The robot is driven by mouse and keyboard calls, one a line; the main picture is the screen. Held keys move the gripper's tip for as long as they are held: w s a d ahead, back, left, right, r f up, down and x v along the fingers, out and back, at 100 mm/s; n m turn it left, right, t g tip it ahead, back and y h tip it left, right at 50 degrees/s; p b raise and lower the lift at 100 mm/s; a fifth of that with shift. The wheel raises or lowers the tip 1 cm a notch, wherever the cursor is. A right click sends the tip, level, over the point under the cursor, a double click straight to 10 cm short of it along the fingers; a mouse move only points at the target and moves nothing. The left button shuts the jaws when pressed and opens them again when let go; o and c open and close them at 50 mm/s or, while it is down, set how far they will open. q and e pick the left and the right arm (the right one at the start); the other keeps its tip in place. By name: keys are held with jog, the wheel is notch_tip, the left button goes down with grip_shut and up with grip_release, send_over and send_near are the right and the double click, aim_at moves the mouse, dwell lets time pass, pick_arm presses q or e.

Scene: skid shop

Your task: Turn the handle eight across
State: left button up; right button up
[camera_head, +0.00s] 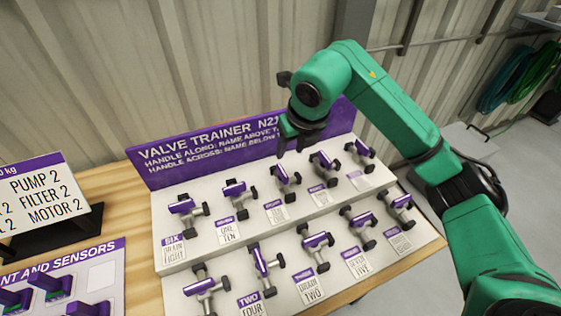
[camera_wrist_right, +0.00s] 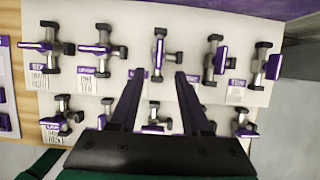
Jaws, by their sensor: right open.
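The valve trainer (camera_head: 215,252) is a pale stepped panel with two rows of small valves with purple handles. At the left of the upper row, a valve (camera_head: 184,206) stands above a label (camera_head: 174,248) whose lowest word looks like "EIGHT"; this valve also shows in the right wrist view (camera_wrist_right: 42,46). Its purple handle lies sideways in that view. My right gripper (camera_head: 300,140) is open and empty above the upper row, right of that valve. In the right wrist view its fingers (camera_wrist_right: 159,76) point toward the upper row's third valve (camera_wrist_right: 159,52), apparently without contact. My left gripper is out of view.
A purple header board (camera_head: 165,172) stands behind the valves. Neighbouring valves sit close together. A corrugated wall rises behind.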

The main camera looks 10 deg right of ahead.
jog(key=p, duration=0.2)
send_over(283, 170)
jog(key=s, duration=0.3)
notch_tip(283, 170, down, 6)
jog(key=shift+d+r, duration=0.1)
jog(key=shift+d, duration=0.05)
jog(key=x, duration=0.5)
jog(key=shift+w+f, duration=0.3)
jog(key=shift+w, duration=0.1)
jog(key=shift+f, duration=0.25)
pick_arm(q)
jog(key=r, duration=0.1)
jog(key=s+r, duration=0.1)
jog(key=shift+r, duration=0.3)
pick_arm(e)
jog(key=shift+c, duration=0.3)
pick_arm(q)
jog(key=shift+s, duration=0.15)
pick_arm(e)
grip_shut()
